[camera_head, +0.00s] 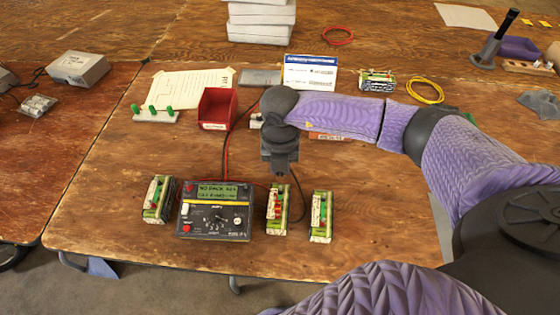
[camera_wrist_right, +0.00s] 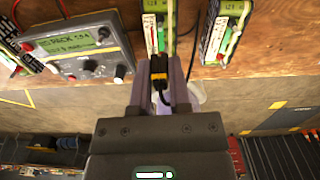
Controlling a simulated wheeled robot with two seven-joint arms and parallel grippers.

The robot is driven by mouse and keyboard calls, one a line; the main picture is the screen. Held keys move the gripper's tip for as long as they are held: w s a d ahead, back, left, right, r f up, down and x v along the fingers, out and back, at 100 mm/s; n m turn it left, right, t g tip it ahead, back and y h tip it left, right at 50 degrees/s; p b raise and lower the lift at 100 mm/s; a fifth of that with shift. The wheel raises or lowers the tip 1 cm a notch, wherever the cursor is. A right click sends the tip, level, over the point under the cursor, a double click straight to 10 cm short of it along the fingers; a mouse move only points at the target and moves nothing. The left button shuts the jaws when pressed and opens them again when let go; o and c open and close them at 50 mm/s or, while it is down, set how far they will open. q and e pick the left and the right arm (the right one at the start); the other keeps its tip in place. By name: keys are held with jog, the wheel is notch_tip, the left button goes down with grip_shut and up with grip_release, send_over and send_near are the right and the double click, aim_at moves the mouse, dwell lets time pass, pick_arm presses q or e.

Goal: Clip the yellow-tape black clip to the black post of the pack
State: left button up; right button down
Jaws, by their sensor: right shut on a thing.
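My right gripper (camera_head: 279,176) hangs just behind the middle pack (camera_head: 277,210) in the head view. In the right wrist view the right gripper (camera_wrist_right: 160,98) is shut on the black clip (camera_wrist_right: 158,70), which has a yellow band. The clip points at the near end of the middle pack (camera_wrist_right: 155,32); whether it touches the pack's black post I cannot tell. The post is hidden or too small to tell. A red part shows on the middle pack in the head view. My left gripper is not in view.
The charger (camera_head: 214,212) with a lit green screen stands left of the middle pack. Other packs stand at left (camera_head: 158,200) and right (camera_head: 321,217). A red bin (camera_head: 216,108) and a sign card (camera_head: 310,73) stand behind. The front table strip is clear.

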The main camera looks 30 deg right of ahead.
notch_tip(320, 180, down, 3)
jog(key=shift+r+b, duration=0.2)
jog(key=shift+b, duration=0.55)
notch_tip(320, 180, down, 2)
jog(key=shift+f+b, duration=0.1)
jog(key=shift+b, duration=0.55)
jog(key=shift+f, duration=0.2)
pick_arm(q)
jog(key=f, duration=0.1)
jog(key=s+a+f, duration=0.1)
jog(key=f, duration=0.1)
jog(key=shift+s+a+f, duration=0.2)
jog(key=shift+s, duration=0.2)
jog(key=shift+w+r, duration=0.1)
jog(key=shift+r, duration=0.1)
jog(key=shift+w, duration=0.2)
pick_arm(e)
jog(key=shift+f, duration=0.1)
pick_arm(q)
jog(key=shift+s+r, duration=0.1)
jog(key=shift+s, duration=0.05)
